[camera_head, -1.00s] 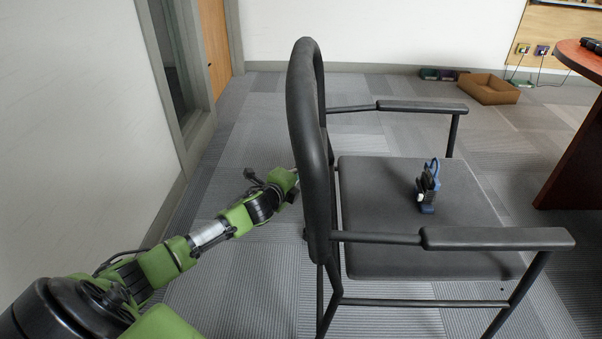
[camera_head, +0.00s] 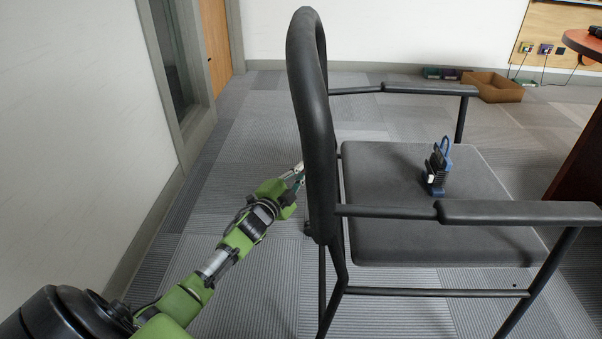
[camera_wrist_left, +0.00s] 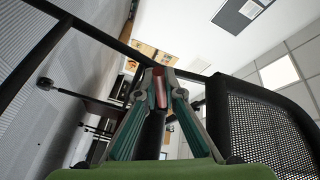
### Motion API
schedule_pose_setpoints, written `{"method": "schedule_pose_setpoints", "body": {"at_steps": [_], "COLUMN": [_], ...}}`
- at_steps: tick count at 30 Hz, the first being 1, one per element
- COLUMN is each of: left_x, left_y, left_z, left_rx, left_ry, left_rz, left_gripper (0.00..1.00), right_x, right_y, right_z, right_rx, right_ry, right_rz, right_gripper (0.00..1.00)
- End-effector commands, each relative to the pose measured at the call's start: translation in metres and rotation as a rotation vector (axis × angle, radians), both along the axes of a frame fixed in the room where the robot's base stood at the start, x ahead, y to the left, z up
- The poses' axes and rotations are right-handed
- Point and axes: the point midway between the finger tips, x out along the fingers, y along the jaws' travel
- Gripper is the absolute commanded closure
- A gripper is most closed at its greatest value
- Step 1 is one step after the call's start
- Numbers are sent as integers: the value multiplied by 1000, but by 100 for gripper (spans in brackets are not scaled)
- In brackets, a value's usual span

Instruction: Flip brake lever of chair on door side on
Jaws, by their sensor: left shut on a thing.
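The chair (camera_head: 440,235) is dark grey with black armrests and stands with its tall backrest (camera_head: 312,125) towards me and the door side. My left gripper (camera_head: 299,172) is at the backrest's left edge. In the left wrist view my left gripper (camera_wrist_left: 160,76) is shut, its fingers on either side of a thin reddish part (camera_wrist_left: 160,92) in front of a dark bar. I cannot tell for sure whether this part is the brake lever. The chair's black frame and a mesh panel (camera_wrist_left: 265,125) surround the fingers there. My right gripper is not in view.
A small dark and blue device (camera_head: 438,168) stands on the seat. A brown open box (camera_head: 494,88) lies on the floor at the back. A wooden table (camera_head: 575,150) is at the right. Carpet (camera_head: 245,120) is clear between the chair and the left wall.

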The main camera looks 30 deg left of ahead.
Motion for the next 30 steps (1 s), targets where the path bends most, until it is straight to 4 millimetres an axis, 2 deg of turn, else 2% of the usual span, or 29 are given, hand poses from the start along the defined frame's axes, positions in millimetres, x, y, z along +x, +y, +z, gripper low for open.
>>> {"method": "schedule_pose_setpoints", "body": {"at_steps": [17, 18, 20, 30], "left_x": [0, 1, 1, 0], "left_y": [-1, -1, -1, -1], "left_z": [-4, -3, -3, -3], "left_rx": [-35, -35, -34, -32], "left_ry": [-17, -17, -17, -18], "left_rz": [1, 1, 1, 0], "left_gripper": [100, 89, 74, 74], "right_x": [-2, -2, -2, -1], "right_y": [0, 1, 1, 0], "right_z": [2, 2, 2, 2], "right_rx": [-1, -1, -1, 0], "right_ry": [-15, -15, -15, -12], "right_rz": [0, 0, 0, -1], "right_gripper": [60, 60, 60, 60]}}
